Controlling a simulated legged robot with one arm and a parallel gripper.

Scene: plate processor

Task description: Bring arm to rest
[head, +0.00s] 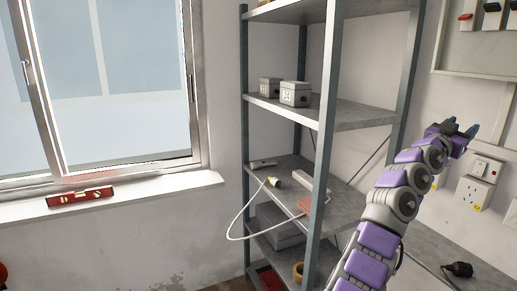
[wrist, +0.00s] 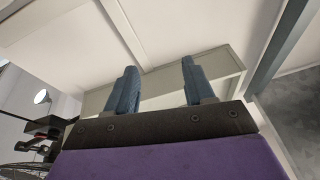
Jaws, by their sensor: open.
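My arm reaches up from the lower right in the head view, with purple and grey links. My gripper (head: 460,128) is at its end, in front of the wall at the right, to the right of the shelf unit. In the wrist view my gripper (wrist: 158,88) shows two blue fingers standing apart with nothing between them. A pale panel frame and the ceiling or wall lie beyond the fingers.
A grey metal shelf unit (head: 325,110) stands left of my arm, holding two small boxes (head: 295,93) and a white cable (head: 240,218). Wall sockets (head: 474,192) sit below my gripper. A red level (head: 80,197) lies on the windowsill at the left.

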